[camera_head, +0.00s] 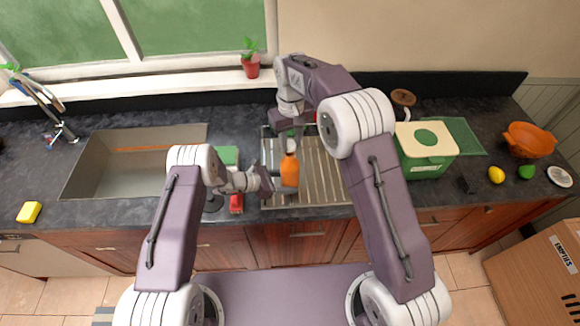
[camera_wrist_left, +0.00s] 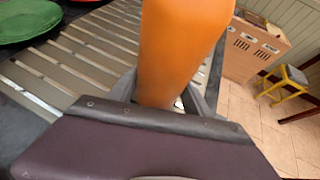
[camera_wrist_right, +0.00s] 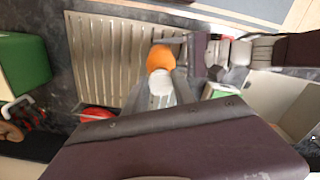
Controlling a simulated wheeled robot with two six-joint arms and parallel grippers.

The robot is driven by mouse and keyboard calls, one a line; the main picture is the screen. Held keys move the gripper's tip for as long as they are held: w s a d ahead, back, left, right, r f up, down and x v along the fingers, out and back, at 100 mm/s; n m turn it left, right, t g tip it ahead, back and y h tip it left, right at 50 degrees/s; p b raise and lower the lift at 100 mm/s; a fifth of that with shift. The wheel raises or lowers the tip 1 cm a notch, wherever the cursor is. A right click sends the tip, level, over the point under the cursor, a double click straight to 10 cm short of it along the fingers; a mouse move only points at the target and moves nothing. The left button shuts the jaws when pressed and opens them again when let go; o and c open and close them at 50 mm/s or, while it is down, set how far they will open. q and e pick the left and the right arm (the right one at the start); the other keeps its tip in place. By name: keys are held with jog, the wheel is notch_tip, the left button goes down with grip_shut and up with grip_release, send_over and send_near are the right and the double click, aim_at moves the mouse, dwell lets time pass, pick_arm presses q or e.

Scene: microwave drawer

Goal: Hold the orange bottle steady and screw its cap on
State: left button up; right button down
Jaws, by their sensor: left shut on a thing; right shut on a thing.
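The orange bottle (camera_head: 289,171) stands upright over the ribbed metal drainboard (camera_head: 325,178). My left gripper (camera_head: 272,181) is shut on the bottle from the left; the bottle also rises between its fingers in the left wrist view (camera_wrist_left: 180,50). My right gripper (camera_head: 290,134) is above the bottle, pointing down at its top. In the right wrist view it is shut on a pale cap (camera_wrist_right: 161,88), in line with the orange bottle (camera_wrist_right: 160,58). Whether cap and neck touch or are threaded I cannot tell.
A sink (camera_head: 130,160) lies left of the drainboard, with a red item (camera_head: 236,203) between them. A green box with a cream lid (camera_head: 425,140) stands to the right, before a green mat (camera_head: 463,136). An orange bowl (camera_head: 530,140) and fruit are farther right.

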jog(key=shift+f, duration=1.9)
dwell(3.4)
pick_arm(q)
jog(key=shift+o, duration=1.3)
jog(key=c, duration=1)
grip_shut()
pick_arm(e)
jog(key=c, duration=0.9)
grip_release()
jog(key=shift+c, duration=0.2)
jog(key=shift+c, duration=0.4)
